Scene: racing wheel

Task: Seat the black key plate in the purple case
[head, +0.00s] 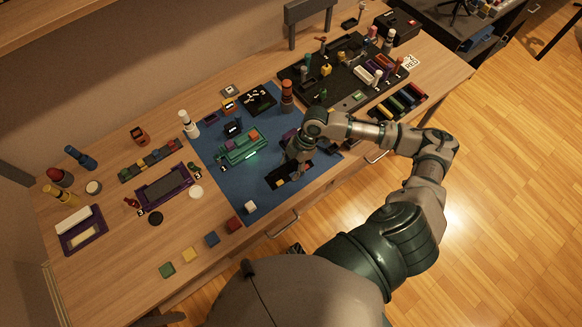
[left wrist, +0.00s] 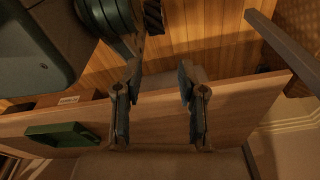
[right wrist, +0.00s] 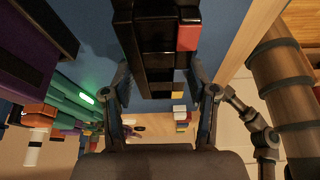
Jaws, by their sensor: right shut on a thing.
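My right gripper (head: 298,158) is low over the blue mat, shut on a black block with key-like cells. I take this block for the black key plate (head: 275,177); in the right wrist view the plate (right wrist: 155,45) runs up between the fingers, with one red and one yellow cell. The fingers hide part of it. A purple part (head: 289,135) lies just behind the gripper, partly hidden; a purple edge also shows in the right wrist view (right wrist: 22,68). I cannot tell whether it is the purple case. My left gripper (left wrist: 160,105) is open and empty before the desk's front.
A green assembly (head: 238,150) stands left of the gripper on the blue mat (head: 240,190). A purple frame (head: 165,187) and a purple tray (head: 72,242) lie farther left. A black parts tray (head: 330,85) is at the back right. Coloured blocks line the front edge.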

